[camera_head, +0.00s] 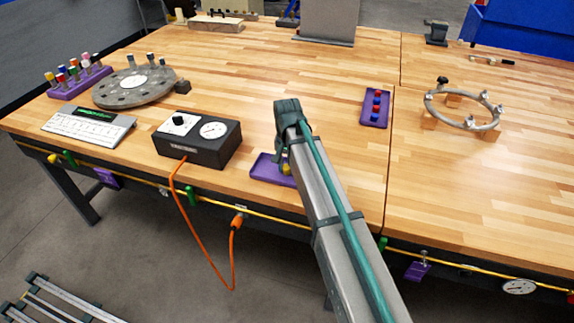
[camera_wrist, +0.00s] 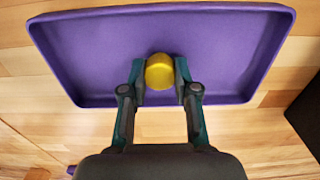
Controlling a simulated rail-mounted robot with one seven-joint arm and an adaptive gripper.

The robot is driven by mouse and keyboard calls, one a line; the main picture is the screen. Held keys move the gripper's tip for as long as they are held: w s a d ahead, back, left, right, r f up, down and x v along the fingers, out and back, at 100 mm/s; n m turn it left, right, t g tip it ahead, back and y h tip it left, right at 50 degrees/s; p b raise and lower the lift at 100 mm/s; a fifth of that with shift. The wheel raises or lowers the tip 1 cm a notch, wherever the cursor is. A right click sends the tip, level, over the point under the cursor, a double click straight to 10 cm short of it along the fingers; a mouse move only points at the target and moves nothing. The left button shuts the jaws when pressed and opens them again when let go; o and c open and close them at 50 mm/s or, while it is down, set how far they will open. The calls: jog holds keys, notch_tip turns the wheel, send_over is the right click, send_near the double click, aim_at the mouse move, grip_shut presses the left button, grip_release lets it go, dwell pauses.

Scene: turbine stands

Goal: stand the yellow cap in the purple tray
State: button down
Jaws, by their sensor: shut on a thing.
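The yellow cap (camera_wrist: 160,71) sits between the fingertips of my gripper (camera_wrist: 160,84) in the wrist view, and the fingers are shut on it. The purple tray (camera_wrist: 90,50) lies flat on the table beneath the cap. The cap shows over the tray's floor, near the edge closest to my gripper. I cannot tell whether it touches the floor. In the head view the tray (camera_head: 262,169) is at the table's front edge, partly hidden behind my arm. A bit of the yellow cap (camera_head: 286,169) shows there beside the arm. My fingertips are mostly hidden in that view.
A black gauge box (camera_head: 198,138) with an orange cable stands left of the tray. Another purple tray (camera_head: 375,107) holds small red and blue pieces. A metal ring (camera_head: 463,104) stands at the right. A round disc (camera_head: 133,86) and a purple rack (camera_head: 80,82) are at the left.

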aim_at(287, 166)
jog(key=shift+f, duration=0.15)
jog(key=c, duration=0.6)
grip_release()
jog(key=shift+c, duration=0.2)
jog(key=shift+r+p, duration=2.15)
jog(key=shift+r, duration=1.35)
